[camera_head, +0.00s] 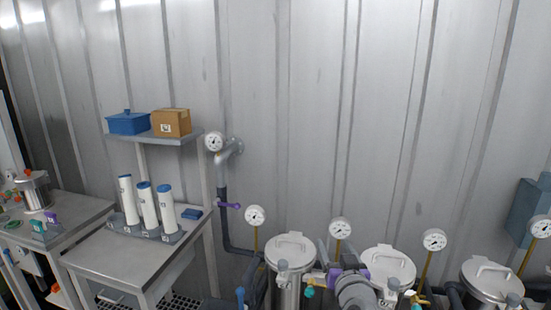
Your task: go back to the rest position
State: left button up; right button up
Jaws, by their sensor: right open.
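My right gripper (336,262) is low in the head view, right of the middle, in front of the steel vessels. It is open, with no object seen between its fingers. It overlaps the gap between a left lidded vessel (290,248) and a middle lidded vessel (388,264); whether it touches anything there I cannot tell. My left gripper is not in view.
A steel bench (130,262) on the left holds several white blue-capped cylinders (167,209) in a grey rack. A shelf above bears a blue box (127,124) and a cardboard box (171,122). Gauges and pipes crowd the vessels. The wall above is clear.

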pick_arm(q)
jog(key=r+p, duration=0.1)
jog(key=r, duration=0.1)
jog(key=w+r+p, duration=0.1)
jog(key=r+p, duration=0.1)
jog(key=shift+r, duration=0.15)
pick_arm(e)
jog(key=s+d+f+g, duration=0.1)
jog(key=s+f+g, duration=0.2)
jog(key=s+f, duration=0.3)
jog(key=s+d+f+g, duration=0.1)
jog(key=s+f+g, duration=0.3)
jog(key=s, duration=0.9)
jog(key=s+d+f+g, duration=0.1)
jog(key=s+f+g, duration=0.3)
jog(key=s+f, duration=0.6)
jog(key=shift+n, duration=0.4)
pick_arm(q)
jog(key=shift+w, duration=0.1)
pick_arm(e)
jog(key=shift+s, duration=0.1)
